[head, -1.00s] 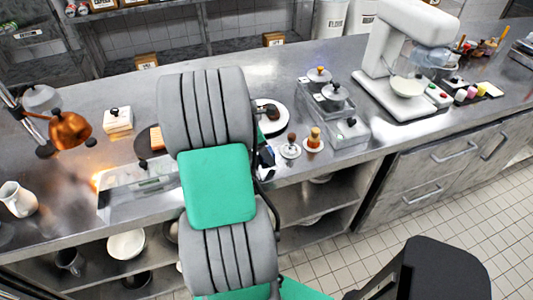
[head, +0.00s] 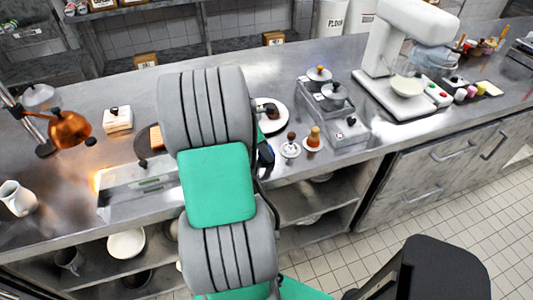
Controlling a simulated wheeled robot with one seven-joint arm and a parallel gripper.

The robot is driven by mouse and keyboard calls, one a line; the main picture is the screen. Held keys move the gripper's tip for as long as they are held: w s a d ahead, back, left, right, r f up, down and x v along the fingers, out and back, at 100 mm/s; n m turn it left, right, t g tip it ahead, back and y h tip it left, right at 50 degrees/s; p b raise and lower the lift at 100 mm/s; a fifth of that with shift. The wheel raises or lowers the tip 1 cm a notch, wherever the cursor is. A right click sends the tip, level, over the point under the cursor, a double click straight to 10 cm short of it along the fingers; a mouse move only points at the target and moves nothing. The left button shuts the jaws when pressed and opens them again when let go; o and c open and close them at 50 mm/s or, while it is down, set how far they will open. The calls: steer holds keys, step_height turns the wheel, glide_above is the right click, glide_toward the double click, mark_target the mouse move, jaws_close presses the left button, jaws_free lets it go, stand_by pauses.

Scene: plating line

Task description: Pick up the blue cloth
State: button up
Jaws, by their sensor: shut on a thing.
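My own grey and green arm fills the middle of the head view and blocks the counter behind it. My gripper's jaws are not visible; they seem to be hidden behind the arm. A small dark, bluish shape shows at the arm's right edge, above the counter's front part. I cannot tell whether it is the blue cloth or part of my gripper. No blue cloth can be clearly made out elsewhere.
Right of the arm are a white plate (head: 283,117) with dark food, two small topped items (head: 290,147) (head: 313,140), lidded pots (head: 333,95) and a white mixer (head: 405,45). Left are a copper lamp (head: 70,130), a white box (head: 118,119) and a white jug (head: 17,198).

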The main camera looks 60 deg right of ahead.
mark_target(270, 149)
steer(key=shift+r, duration=0.1)
steer(key=shift+r, duration=0.3)
step_height(270, 149, up, 3)
steer(key=shift+f+b, duration=0.1)
steer(key=shift+b, duration=0.2)
steer(key=s+a+r, duration=0.6)
steer(key=a+r, duration=0.3)
steer(key=a, duration=0.3)
steer(key=shift+s+a+r, duration=0.15)
steer(key=shift+s+r, duration=0.05)
steer(key=shift+s, duration=0.15)
